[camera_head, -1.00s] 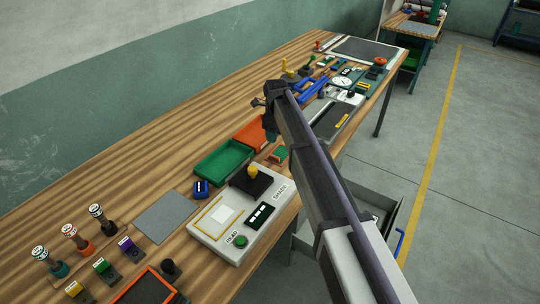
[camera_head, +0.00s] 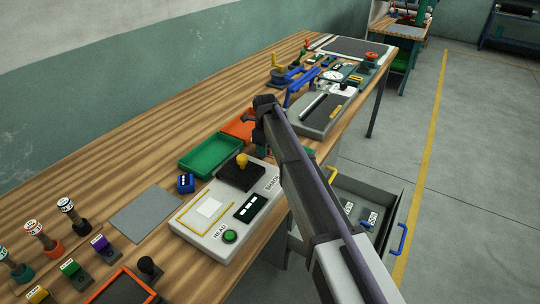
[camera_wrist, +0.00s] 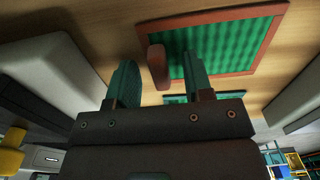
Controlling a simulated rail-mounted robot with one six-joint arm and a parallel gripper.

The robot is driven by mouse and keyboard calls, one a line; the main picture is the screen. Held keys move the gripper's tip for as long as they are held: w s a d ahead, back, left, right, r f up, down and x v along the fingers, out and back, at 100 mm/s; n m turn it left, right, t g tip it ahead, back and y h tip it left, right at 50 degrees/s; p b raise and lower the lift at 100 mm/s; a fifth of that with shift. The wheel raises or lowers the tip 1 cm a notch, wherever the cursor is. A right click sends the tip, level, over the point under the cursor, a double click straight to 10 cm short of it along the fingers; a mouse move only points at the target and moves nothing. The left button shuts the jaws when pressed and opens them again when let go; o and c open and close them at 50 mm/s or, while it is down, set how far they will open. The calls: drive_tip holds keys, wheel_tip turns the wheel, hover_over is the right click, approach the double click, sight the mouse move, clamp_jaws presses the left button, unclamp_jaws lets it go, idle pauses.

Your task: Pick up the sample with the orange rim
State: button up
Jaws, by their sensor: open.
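In the wrist view, a flat sample of green netting (camera_wrist: 232,42) has an orange-brown rim and a rounded tab of the same colour (camera_wrist: 157,68) on its left side. My gripper (camera_wrist: 158,62) is open, with one green-faced finger on each side of the tab. I cannot tell whether either finger touches the tab.
A green tray (camera_head: 210,155) and a control panel (camera_head: 205,235) lie left of my arm. A grey device (camera_head: 330,112) stands beyond it. An open drawer (camera_head: 408,205) juts out from the bench's right side. Several stamp-like handles stand at the lower left.

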drive_tip(key=shift+r, duration=0.15)
clamp_jaws()
drive_tip(key=shift+r, duration=0.1)
wheel_tip(320, 180, up, 10)
drive_tip(key=p, duration=1)
